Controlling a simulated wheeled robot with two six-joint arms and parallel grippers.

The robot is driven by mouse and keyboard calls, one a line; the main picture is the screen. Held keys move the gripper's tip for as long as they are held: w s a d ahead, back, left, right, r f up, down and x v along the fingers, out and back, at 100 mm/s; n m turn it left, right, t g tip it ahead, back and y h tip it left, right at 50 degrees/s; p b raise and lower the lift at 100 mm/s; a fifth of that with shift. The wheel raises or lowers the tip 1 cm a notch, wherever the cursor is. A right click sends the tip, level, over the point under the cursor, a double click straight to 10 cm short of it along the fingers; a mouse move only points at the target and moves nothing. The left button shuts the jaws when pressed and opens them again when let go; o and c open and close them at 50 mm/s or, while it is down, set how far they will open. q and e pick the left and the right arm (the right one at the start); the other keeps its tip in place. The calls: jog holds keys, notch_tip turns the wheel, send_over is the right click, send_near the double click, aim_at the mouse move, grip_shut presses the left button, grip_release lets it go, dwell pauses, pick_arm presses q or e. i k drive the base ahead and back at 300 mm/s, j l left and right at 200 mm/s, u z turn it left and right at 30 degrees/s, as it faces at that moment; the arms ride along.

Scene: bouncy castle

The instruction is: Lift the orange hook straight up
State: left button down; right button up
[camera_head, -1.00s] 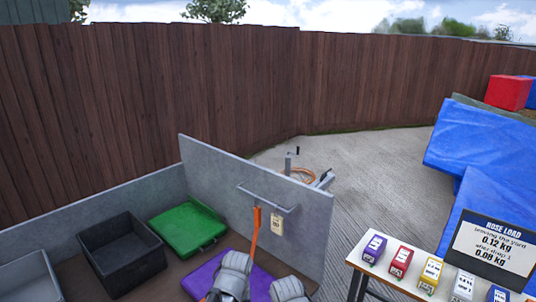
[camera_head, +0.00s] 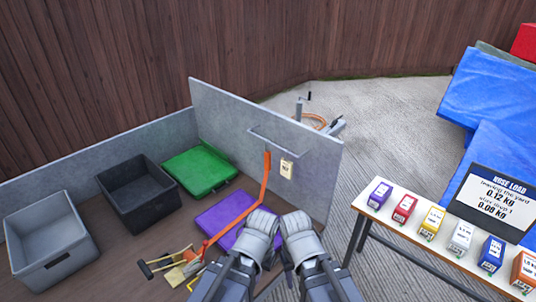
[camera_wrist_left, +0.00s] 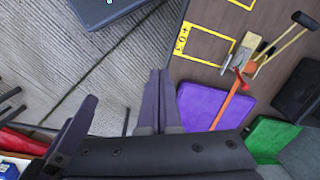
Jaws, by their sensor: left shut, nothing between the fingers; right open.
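The hook also shows in the left wrist view (camera_wrist_left: 229,107), apart from my fingers. My left gripper (camera_wrist_left: 160,74) is shut and empty. My right gripper (camera_head: 287,266) is small and partly hidden between my arms in the head view; it is open and away from the hook.
A grey crate (camera_head: 47,222), a dark crate (camera_head: 126,181) and a green lid (camera_head: 199,164) stand left of the panel (camera_head: 314,180). Wooden-handled tools (camera_head: 180,266) lie at the front. A table (camera_head: 440,240) with several coloured boxes stands at right.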

aim_at(267, 153)
jog(key=i+l+u, duration=0.2)
jog(key=i+l, duration=0.2)
jog(key=i, duration=0.3)
jog(key=i+l+u, duration=0.25)
jog(key=i+l, duration=0.2)
jog(key=i, duration=0.2)
